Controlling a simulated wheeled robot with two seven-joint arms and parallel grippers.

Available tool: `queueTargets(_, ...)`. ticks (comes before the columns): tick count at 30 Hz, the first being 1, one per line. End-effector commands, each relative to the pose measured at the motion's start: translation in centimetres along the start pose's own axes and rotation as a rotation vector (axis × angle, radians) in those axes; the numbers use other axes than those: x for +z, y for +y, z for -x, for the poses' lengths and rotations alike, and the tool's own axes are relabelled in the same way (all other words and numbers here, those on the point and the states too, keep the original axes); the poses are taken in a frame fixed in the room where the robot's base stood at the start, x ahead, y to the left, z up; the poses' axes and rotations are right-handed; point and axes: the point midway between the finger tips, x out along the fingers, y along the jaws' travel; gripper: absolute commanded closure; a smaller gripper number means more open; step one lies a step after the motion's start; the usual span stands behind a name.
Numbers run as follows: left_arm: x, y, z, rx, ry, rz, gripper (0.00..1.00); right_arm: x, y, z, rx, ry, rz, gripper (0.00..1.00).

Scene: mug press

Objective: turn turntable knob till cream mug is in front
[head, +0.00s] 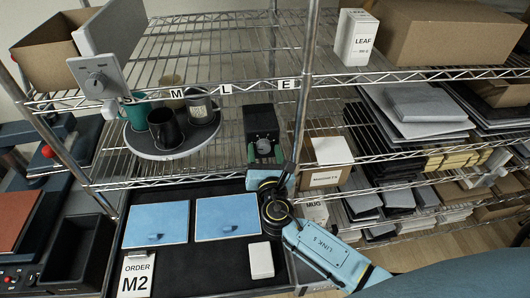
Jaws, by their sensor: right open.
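The round dark turntable (150,151) stands on the wire shelf at left, carrying several mugs. A beige mug (171,79), which looks like the cream one, is at the back, partly hidden by the shelf edge and its M label. A teal mug (136,112) is at left, a black mug (163,131) at the front and a grey mug (199,108) at right. My right gripper (266,156) is open and empty, right of the turntable and far from the knob. My left gripper is out of view.
Below are two blue panels (157,222) on a dark tray, an ORDER M2 card (136,275) and a white box (261,260). Shelf posts and wire edges lie between the gripper and the knob.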

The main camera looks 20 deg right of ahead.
Motion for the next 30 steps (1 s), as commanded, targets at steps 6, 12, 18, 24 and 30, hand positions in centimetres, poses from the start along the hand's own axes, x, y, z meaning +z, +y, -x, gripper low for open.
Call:
queueTargets(6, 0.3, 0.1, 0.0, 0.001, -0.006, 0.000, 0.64, 0.0, 0.0, 0.0, 0.000, 0.000, 0.000, 0.65)
queueTargets(12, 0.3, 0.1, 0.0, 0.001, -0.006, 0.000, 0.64, 0.0, 0.0, 0.1, 0.000, 0.000, 0.000, 0.89)
queueTargets(18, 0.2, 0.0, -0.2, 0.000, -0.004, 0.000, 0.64, -0.1, 0.0, 0.1, 0.000, 0.000, -0.015, 0.89)
queueTargets(24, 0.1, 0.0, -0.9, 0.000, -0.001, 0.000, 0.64, -0.2, 0.0, 0.1, -0.001, 0.000, -0.091, 0.89)
queueTargets(30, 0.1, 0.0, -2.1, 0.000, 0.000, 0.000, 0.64, -0.3, -0.1, 0.1, -0.001, 0.000, -0.238, 0.89)
